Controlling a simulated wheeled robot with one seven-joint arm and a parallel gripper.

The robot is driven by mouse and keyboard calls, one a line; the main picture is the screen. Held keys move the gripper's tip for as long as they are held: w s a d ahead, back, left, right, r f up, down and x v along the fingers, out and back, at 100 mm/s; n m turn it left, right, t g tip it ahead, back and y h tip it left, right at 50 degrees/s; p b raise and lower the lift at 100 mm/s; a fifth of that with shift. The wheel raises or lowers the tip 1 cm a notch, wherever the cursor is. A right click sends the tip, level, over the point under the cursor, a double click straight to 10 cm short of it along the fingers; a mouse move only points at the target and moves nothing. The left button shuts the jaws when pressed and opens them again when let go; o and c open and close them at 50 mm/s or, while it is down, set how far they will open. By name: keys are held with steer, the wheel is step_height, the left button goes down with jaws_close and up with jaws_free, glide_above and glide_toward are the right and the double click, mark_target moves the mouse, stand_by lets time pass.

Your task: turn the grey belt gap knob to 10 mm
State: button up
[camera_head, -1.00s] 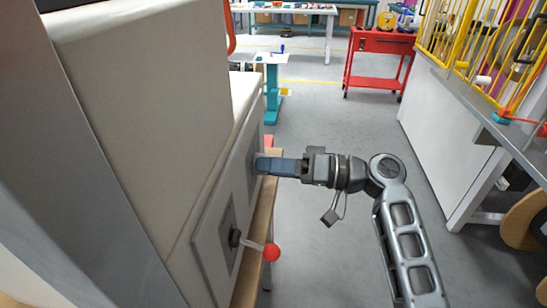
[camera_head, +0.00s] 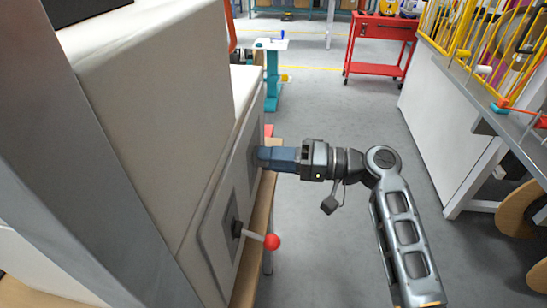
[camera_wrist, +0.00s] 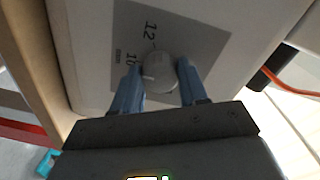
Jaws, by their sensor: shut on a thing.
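The grey belt gap knob (camera_wrist: 159,72) is on a grey plate (camera_wrist: 205,42) on the side of the white machine. In the wrist view the plate shows the marks 12 and 10, with smaller lettering below. A pale line on the knob lies toward the left, near the 10 mark; its exact setting is hard to read. My gripper (camera_wrist: 160,82) has its two blue fingers on either side of the knob and is shut on it. In the head view my gripper (camera_head: 262,158) reaches the panel from the right, and its fingers hide the knob.
A lever with a red ball (camera_head: 272,242) sticks out of the nearer plate below my gripper. A red cart (camera_head: 380,50) and a teal stand (camera_head: 272,80) are farther back. A workbench with yellow racks (camera_head: 470,85) is at the right. Grey floor between is clear.

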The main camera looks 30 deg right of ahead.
steer(key=o, duration=1.1)
steer(key=shift+c, duration=0.2)
steer(key=b+v, duration=0.1)
steer(key=v, duration=0.6)
steer(key=shift+s+d, duration=0.25)
steer(key=shift+d, duration=0.05)
